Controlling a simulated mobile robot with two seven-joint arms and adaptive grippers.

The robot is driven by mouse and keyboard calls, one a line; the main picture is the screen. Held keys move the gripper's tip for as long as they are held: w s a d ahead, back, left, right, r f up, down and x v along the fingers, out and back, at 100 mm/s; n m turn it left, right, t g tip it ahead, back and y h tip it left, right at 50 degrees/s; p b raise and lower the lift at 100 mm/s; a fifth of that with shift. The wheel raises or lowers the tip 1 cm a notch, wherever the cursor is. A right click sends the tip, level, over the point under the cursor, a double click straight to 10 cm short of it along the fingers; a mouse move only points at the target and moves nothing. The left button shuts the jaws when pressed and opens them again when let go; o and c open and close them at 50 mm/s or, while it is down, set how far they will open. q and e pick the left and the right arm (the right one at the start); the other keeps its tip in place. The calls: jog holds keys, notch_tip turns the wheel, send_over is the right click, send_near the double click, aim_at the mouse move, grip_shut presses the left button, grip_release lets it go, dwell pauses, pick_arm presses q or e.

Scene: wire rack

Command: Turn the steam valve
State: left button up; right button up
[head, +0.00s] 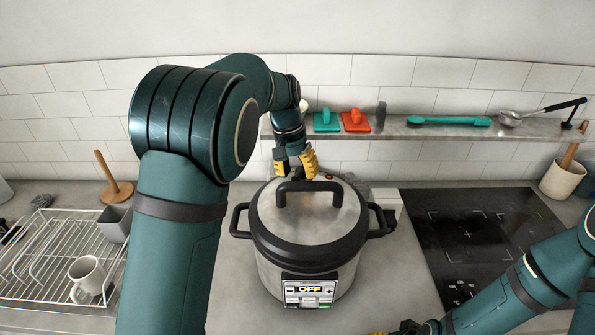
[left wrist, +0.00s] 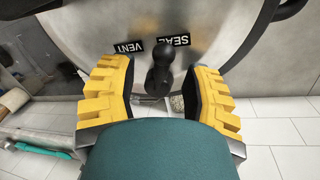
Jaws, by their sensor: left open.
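The pressure cooker (head: 309,236) stands on the counter, with a steel lid, a dark arched handle and a front panel reading OFF. In the left wrist view the black steam valve (left wrist: 161,68) sits on the lid (left wrist: 95,32) beside the VENT and SEAL labels; its knob is near SEAL. My left gripper (head: 295,165) is at the back of the cooker lid. It is open, with its yellow fingers (left wrist: 162,92) on either side of the valve and gaps showing. In the head view the valve is hard to make out. My right gripper (head: 405,328) is only partly in view at the bottom edge.
A wire rack (head: 40,250) with a mug (head: 88,276) is at left. A black cooktop (head: 480,235) lies at right. A wall shelf (head: 425,129) behind the cooker holds teal and red tools and a ladle.

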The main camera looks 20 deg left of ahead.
pick_arm(q)
jog(key=shift+f, duration=0.2)
grip_shut()
jog(key=shift+s, duration=0.1)
jog(key=shift+d+r, duration=0.1)
dwell(0.4)
jog(key=n, duration=0.3)
jog(key=n+t, duration=0.1)
jog(key=shift+d+n, duration=0.35)
jog(key=shift+n, duration=0.05)
jog(key=shift+w+d+n+t, duration=0.15)
jog(key=shift+d+n+t, duration=0.05)
jog(key=shift+n, duration=1.1)
jog(key=shift+w+d+n+t, duration=0.1)
jog(key=shift+d+n+t, duration=0.1)
jog(key=shift+n, duration=1.1)
jog(key=shift+y, duration=0.3)
jog(key=shift+a, duration=0.1)
